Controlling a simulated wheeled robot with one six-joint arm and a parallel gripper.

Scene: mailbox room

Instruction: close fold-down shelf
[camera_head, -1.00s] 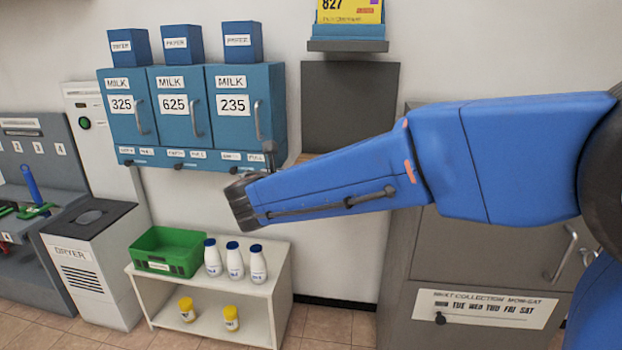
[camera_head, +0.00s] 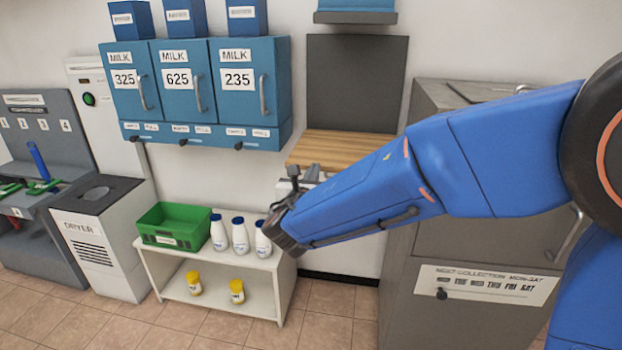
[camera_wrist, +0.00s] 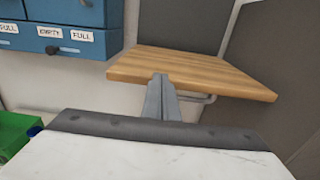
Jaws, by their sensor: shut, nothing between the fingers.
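The fold-down shelf (camera_head: 342,147) is a wooden board that sticks out level from the wall below a dark grey panel (camera_head: 357,82). In the wrist view the shelf (camera_wrist: 190,70) is seen slightly from above, with a metal bracket partly showing under it. My gripper (camera_head: 303,172) is in front of and below the shelf's front edge in the head view. In the wrist view the shut fingers of my gripper (camera_wrist: 160,82) overlap the shelf's near edge. I cannot tell whether they touch it. Nothing is held.
Blue milk lockers (camera_head: 197,90) hang to the left of the shelf. A white stand (camera_head: 220,278) with a green crate (camera_head: 176,226) and several bottles is below. A grey mail collection cabinet (camera_head: 462,250) stands at the right, partly hidden by my arm.

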